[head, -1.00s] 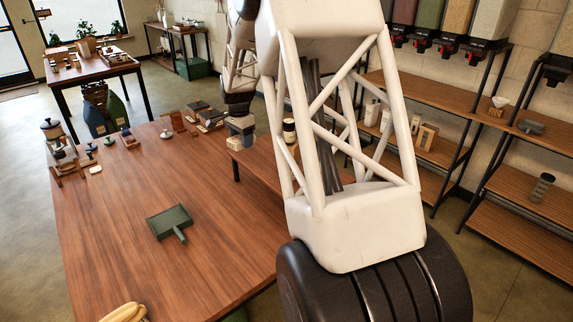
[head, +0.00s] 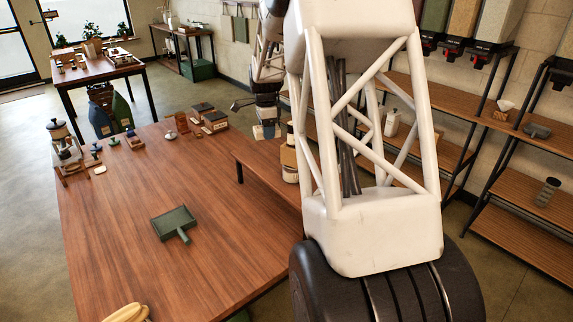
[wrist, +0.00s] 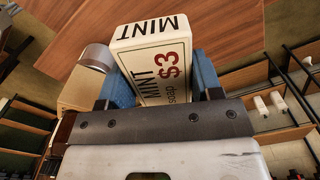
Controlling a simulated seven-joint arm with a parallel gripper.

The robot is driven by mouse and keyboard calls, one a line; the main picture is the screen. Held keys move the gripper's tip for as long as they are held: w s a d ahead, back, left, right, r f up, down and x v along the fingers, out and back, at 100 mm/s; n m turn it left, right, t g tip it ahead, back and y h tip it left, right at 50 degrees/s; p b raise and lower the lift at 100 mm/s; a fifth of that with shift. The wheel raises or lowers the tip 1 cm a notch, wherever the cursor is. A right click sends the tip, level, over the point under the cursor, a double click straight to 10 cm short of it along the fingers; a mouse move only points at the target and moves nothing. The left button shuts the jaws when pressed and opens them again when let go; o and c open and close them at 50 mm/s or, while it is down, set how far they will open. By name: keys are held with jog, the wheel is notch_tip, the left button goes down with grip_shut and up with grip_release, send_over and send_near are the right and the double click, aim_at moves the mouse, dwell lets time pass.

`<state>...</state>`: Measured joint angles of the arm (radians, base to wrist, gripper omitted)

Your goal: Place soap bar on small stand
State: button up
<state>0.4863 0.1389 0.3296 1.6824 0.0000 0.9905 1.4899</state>
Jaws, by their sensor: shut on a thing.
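The soap bar (wrist: 155,62) is a cream box printed "MINT", "soap" and "$3". In the wrist view it sits between the blue fingertips of my gripper (wrist: 158,85), which is shut on it. In the head view my gripper (head: 266,128) is small, at the far right side of the wooden table, near the raised bench; the soap is hard to make out there. Several small items stand at the table's far left, including a little wooden block stand (head: 133,142). I cannot tell which thing is the small stand.
A green dustpan-like tray (head: 174,222) lies mid-table, with wide clear wood around it. Dark-topped boxes (head: 214,122) stand at the far edge. A low wooden bench (head: 262,167) runs along the right, with a jar (head: 290,165) at its edge. Shelving (head: 500,235) stands at right.

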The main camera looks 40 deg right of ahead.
send_over(268, 160)
jog(key=shift+f, duration=3.1)
jog(key=shift+f, duration=1.9)
jog(key=shift+f, duration=0.15)
jog(key=o, duration=1)
notch_tip(268, 160, up, 12)
jog(key=shift+r, duration=0.2)
